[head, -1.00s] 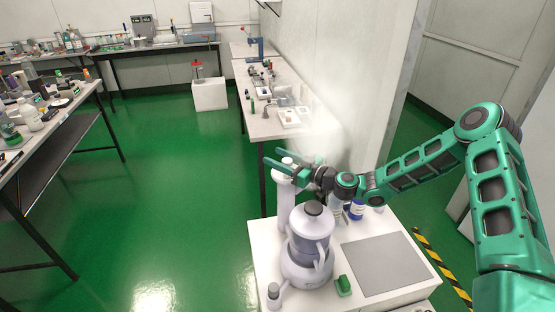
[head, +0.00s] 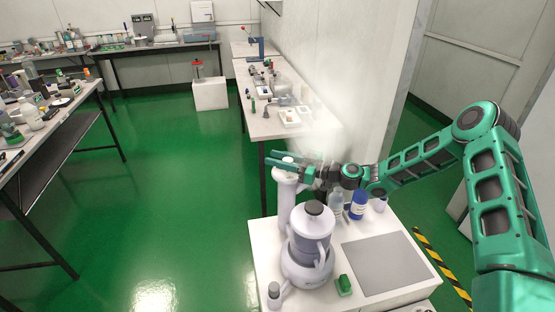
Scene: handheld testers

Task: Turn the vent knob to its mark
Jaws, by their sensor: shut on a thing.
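A white upright column (head: 287,195) stands at the back left of the white stand. My gripper (head: 283,163) is at the column's top, its green fingers pointing left and shut on a small pale part there, which I take as the vent knob (head: 287,159). The fingers hide most of the knob. I cannot make out its mark or how far it is turned. In front of the column stands a pale lidded machine (head: 309,250) with a dark cap.
Bottles, one blue (head: 357,205), stand right of the column under my wrist. A green block (head: 344,285) and a small jar (head: 273,291) sit at the front. A grey plate (head: 386,264) is clear. White haze (head: 315,140) hangs behind my gripper, near the wall.

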